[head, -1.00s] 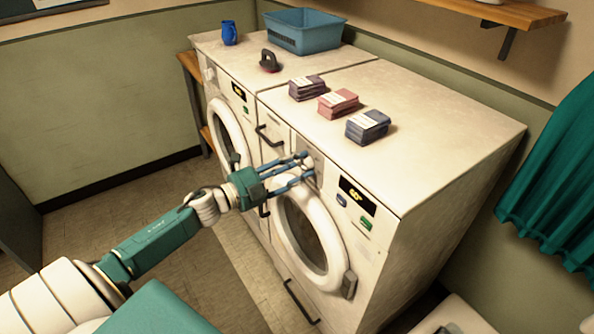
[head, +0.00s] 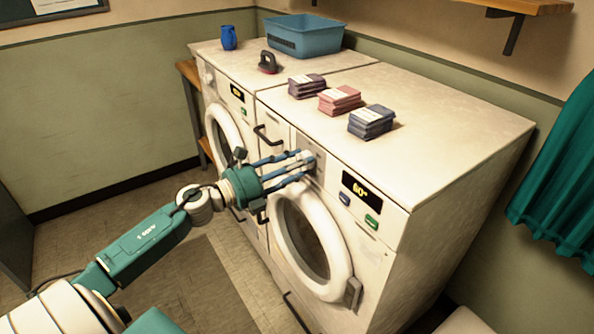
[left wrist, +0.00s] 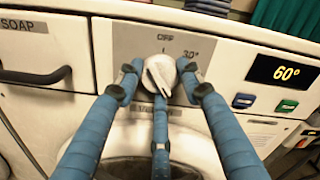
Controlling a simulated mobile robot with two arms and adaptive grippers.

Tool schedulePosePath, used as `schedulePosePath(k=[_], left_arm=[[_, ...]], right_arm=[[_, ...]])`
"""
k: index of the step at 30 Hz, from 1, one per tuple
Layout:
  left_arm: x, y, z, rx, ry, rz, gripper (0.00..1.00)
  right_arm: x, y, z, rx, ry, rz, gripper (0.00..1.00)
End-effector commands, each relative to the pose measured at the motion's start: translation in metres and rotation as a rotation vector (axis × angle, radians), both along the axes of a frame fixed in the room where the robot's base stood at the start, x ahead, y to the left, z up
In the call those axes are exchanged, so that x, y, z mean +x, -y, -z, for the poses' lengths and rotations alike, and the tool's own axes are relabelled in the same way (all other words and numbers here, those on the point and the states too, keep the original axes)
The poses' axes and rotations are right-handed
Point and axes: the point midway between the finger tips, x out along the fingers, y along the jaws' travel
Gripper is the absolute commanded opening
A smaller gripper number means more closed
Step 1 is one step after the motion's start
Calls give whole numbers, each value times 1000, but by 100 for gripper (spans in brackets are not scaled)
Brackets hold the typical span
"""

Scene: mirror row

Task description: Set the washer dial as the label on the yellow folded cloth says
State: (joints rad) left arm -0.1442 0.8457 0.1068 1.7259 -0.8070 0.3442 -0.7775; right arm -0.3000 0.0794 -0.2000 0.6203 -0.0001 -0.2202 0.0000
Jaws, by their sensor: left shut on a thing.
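My left gripper (head: 301,165) is shut on the white washer dial (left wrist: 159,75) on the right-hand machine's front panel. In the left wrist view its blue fingers surround the dial. "OFF" shows above the dial and "30°" to its upper right; lower marks are partly hidden by the fingers. The washer display (head: 361,191) reads 60°, also in the left wrist view (left wrist: 286,72). Three folded cloth stacks with pale labels lie on top: dark purple (head: 307,86), pink (head: 340,100) and blue-grey (head: 371,123). I see no clearly yellow cloth, and label text is unreadable. My right gripper is out of view.
Blue button (head: 345,199) and green button (head: 371,222) sit below the display. The round door (head: 313,240) is below the dial, the soap drawer (left wrist: 40,52) left of it. A blue basket (head: 303,35), blue cup (head: 229,38) and dark iron-like object (head: 268,62) stand at the back.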

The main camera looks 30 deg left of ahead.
Motion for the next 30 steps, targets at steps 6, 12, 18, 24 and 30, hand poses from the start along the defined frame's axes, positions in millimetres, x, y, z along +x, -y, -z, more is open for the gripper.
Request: schedulePosePath(k=[6,12,18,24,30], left_arm=[[-3,6,12,110,30,15,11],[-3,5,12,163,50,14,11],[-3,4,12,181,57,14,11],[-3,4,12,181,56,13,11],[-3,4,12,180,56,12,51]], right_arm=[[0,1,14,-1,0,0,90],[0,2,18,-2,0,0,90],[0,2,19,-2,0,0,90],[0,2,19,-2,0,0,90],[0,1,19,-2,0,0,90]])
